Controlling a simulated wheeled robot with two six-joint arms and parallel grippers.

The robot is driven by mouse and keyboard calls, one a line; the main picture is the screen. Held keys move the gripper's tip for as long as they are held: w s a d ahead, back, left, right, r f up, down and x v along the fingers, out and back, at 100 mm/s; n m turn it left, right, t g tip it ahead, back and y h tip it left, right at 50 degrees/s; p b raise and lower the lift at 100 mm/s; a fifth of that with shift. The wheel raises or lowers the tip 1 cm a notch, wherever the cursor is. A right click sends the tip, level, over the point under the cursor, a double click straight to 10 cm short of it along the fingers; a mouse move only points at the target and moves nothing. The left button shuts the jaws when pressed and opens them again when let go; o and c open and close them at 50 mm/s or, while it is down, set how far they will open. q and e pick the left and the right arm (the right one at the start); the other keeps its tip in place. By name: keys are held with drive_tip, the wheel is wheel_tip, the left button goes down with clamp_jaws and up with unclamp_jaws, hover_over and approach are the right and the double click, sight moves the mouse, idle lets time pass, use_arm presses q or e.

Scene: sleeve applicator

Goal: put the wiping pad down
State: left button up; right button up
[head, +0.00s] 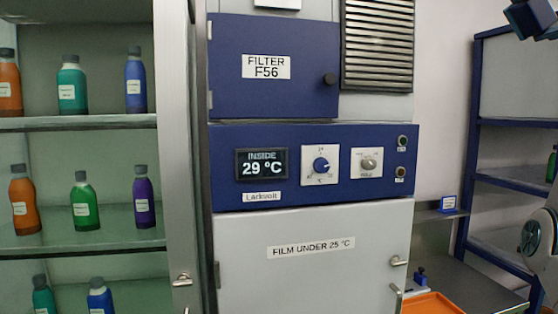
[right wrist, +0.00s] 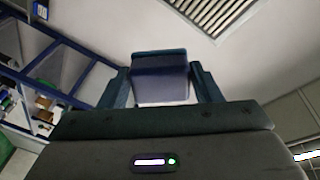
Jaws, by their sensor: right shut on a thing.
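In the head view a dark blue shape (head: 529,18) shows at the top right corner, cut by the edge. I cannot tell there which part is pad and which is gripper. My left gripper is not in view.
A white and blue cabinet (head: 308,230) with a 29 °C display (head: 262,164) fills the middle. A glass-fronted shelf of bottles (head: 72,125) stands left. Right are a grey bench (head: 465,290), an orange tray (head: 432,304), a small blue item (head: 421,276) and a blue rack (head: 475,130).

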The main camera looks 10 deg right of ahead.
drive_tip(key=w+a+f, duration=0.3)
drive_tip(key=w+f, duration=1.3)
drive_tip(key=f, duration=0.2)
drive_tip(key=w+a+f+n+y, duration=0.1)
drive_tip(key=w+a+f, duration=0.1)
drive_tip(key=f, duration=0.8)
drive_tip(key=w+a+f+y, duration=0.1)
drive_tip(key=w+a+f, duration=0.15)
drive_tip(key=f, duration=0.85)
drive_tip(key=s+a+f+n+y, duration=0.1)
drive_tip(key=s+a+f+y, duration=0.2)
drive_tip(key=f, duration=0.8)
drive_tip(key=s+a+f+n+y, duration=0.1)
drive_tip(key=s+a+f, duration=0.25)
drive_tip(key=f, duration=0.75)
drive_tip(key=s+a+f+n+g+y, duration=0.1)
drive_tip(key=s+a+f+n+y, duration=0.3)
drive_tip(key=s+f, duration=1)
drive_tip(key=shift+s+a+r+m+t+h, duration=0.55)
drive_tip(key=shift+s+a+m+h, duration=0.5)
drive_tip(key=shift+a+m+h, duration=3)
wheel_tip(320, 180, down, 7)
drive_tip(key=a+n+b, duration=0.2)
drive_tip(key=n+b, duration=0.1)
drive_tip(key=b, duration=0.4)
drive_tip(key=shift+r+y, duration=0.15)
drive_tip(key=shift+y, duration=0.3)
